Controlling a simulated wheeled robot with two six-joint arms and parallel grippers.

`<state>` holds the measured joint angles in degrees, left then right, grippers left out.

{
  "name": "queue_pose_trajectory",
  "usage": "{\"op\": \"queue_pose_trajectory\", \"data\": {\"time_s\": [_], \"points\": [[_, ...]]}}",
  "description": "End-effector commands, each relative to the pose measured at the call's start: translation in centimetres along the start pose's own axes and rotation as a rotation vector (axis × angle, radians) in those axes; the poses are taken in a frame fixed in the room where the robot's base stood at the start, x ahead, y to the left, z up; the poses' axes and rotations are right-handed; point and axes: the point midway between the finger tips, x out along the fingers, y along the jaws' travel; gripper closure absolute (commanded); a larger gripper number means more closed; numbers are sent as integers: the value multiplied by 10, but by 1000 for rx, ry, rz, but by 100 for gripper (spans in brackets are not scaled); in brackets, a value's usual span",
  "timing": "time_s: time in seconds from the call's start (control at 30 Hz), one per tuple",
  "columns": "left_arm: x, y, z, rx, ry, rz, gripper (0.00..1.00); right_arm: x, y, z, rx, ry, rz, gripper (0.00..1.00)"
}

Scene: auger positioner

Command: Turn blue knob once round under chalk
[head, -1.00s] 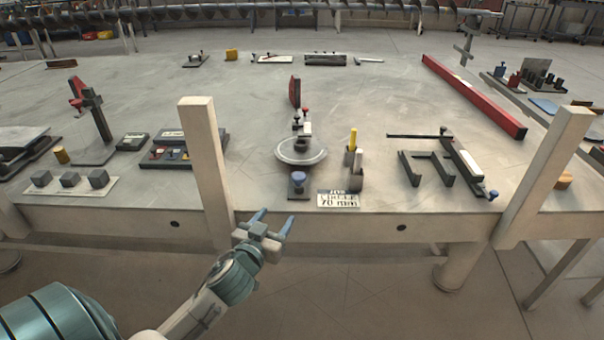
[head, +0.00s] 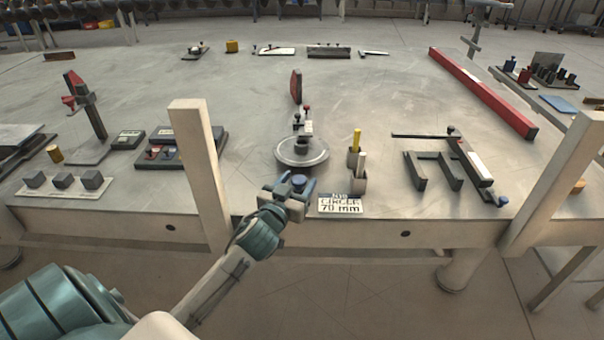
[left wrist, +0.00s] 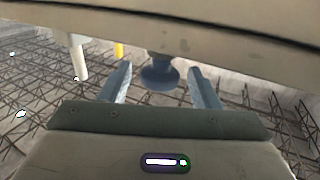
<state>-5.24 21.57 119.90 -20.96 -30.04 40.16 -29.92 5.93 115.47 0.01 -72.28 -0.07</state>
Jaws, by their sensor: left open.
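The blue knob (head: 298,181) stands at the front of the turntable device near the table's front edge. It also shows in the left wrist view (left wrist: 158,77). My left gripper (head: 296,184) is open, with one finger on each side of the knob; a gap shows on both sides in the left wrist view (left wrist: 160,80). Behind the knob is a round grey disc (head: 288,159) with a dark hub and an upright arm behind it bearing a red part (head: 296,86). I cannot make out a chalk over the disc. My right gripper is not in view.
A holder with a yellow stick (head: 356,140) and a white stick (head: 361,163) stands right of the disc. A sign (head: 340,205) reading 70 mm is at the table edge. A pale post (head: 198,165) rises left of my left gripper.

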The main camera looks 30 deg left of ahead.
Motion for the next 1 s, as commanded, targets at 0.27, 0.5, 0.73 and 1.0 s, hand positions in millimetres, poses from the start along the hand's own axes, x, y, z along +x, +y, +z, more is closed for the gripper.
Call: {"op": "queue_pose_trajectory", "data": {"time_s": [0.27, 0.5, 0.73, 1.0], "points": [[28, 0, 0, -1, -1, 0, 44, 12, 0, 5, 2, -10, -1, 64], [30, 0, 0, 0, 0, 1, 44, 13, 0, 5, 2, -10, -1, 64], [29, 0, 0, 0, 0, 1, 77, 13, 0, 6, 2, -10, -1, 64], [29, 0, 1, -1, 0, -10, 87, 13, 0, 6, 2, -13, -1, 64]]}}
